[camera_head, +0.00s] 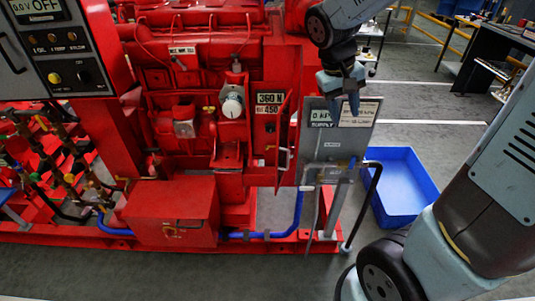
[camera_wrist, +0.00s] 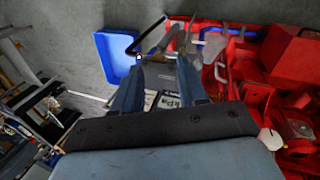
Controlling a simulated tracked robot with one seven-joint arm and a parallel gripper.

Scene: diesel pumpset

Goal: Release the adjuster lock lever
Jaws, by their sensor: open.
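My gripper (camera_head: 352,104) is in front of the grey supply panel (camera_head: 325,138) at the right end of the red pumpset. In the wrist view my gripper (camera_wrist: 160,62) is open, with its two blue-grey fingers apart and nothing seen between the tips. Part of the panel's display (camera_wrist: 166,101) shows between the fingers, farther off. I cannot tell for sure which part is the adjuster lock lever. A white round knob (camera_head: 232,104) stands on the engine, left of the gripper. A small metal handle (camera_head: 285,158) is on the red plate below the readout.
A readout (camera_head: 270,98) shows "360 N". A blue bin (camera_head: 405,184) stands on the floor right of the panel; it also shows in the wrist view (camera_wrist: 115,56). A control box (camera_head: 65,48) is at upper left.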

